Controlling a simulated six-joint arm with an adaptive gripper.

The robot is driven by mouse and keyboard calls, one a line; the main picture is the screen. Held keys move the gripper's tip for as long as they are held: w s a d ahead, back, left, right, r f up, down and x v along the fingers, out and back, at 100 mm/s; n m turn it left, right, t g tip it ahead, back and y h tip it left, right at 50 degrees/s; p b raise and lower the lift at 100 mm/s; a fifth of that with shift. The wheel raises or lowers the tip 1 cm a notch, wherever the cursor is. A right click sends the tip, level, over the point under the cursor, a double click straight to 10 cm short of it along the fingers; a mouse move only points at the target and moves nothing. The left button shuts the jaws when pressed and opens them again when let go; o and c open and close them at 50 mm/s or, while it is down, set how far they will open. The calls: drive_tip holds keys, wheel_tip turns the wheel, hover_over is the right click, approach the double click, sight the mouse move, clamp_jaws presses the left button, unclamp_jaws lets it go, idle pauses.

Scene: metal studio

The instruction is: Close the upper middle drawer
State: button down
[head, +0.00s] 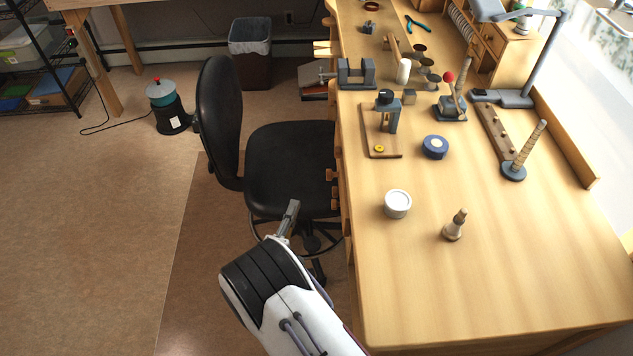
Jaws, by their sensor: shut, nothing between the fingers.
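The wooden workbench (400,290) fills the right half of the head view. Its drawer side faces left, seen steeply from above. Small wooden knobs (332,175) stick out from that side beside the chair seat. The drawer fronts are mostly hidden under the bench edge, so I cannot tell which is the upper middle drawer or how far it is open. My gripper (293,204) is shut and empty. It is left of the bench edge, in front of the chair's seat in the picture, and looks apart from the knobs.
A black office chair (290,165) stands close against the drawer side. A white round tin (397,204), a small wooden-handled tool (454,226) and a blue tape roll (435,147) stand on the bench.

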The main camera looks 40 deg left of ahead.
drive_tip(key=shift+w, duration=0.1)
drive_tip(key=w+a, duration=0.1)
drive_tip(key=w, duration=1)
drive_tip(key=shift+w+a, duration=0.15)
drive_tip(key=shift+a, duration=0.2)
idle(0.4)
drive_tip(key=shift+r, duration=0.1)
drive_tip(key=shift+w+d, duration=1)
drive_tip(key=shift+w, duration=0.05)
drive_tip(key=shift+w+d, duration=0.1)
drive_tip(key=s+d, duration=0.1)
drive_tip(key=s, duration=1.1)
idle(0.3)
